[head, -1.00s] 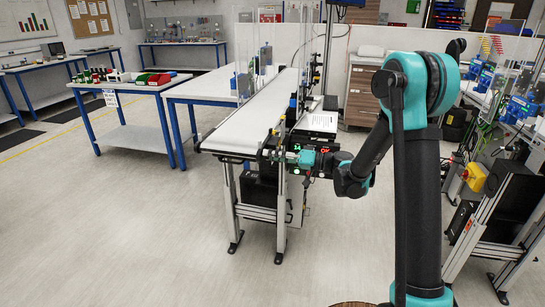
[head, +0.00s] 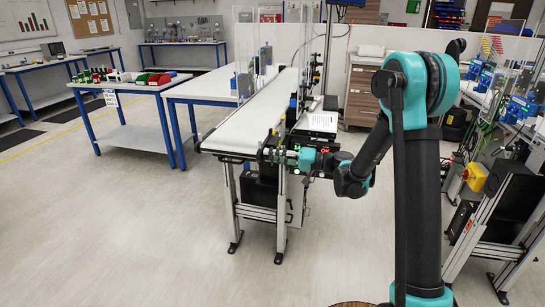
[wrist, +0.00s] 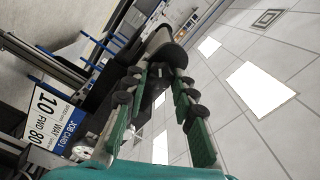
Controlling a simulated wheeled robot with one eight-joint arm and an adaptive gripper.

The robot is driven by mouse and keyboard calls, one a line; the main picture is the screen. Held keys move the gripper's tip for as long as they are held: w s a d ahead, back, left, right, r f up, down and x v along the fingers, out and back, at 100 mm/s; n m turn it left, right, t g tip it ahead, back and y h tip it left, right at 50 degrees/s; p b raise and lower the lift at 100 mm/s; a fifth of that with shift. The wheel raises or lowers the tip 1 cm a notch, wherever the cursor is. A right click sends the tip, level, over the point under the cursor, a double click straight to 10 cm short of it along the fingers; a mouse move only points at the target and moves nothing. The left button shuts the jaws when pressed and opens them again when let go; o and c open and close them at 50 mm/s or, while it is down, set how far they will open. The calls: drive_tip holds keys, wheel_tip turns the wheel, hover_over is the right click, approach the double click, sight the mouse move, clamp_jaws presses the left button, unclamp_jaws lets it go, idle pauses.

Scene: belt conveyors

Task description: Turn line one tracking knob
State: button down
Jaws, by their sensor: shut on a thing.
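My gripper (head: 272,156) is at the near end of the white belt conveyor (head: 240,126), reaching leftward across the front of its dark control panel (head: 311,161). In the wrist view my gripper (wrist: 161,70) has its two green-padded fingers angled together toward the tips, shut on a small dark part that I take to be the line one tracking knob. The knob is mostly hidden by the fingers, and its setting cannot be read. Small green and red lit displays (head: 323,150) show just above my gripper; their digits are too small to read surely.
A job card (wrist: 45,117) reading "10 FWD 80" is at the left of the wrist view. A blue-legged table with bins (head: 130,90) stands left. A second line (head: 500,180) is at right. Floor in front is clear.

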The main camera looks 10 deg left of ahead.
drive_tip(key=shift+f+m, duration=0.1)
drive_tip(key=shift+m, duration=3.9)
drive_tip(key=c, duration=1.2)
unclamp_jaws()
drive_tip(key=d, duration=1.2)
drive_tip(key=shift+s, duration=0.2)
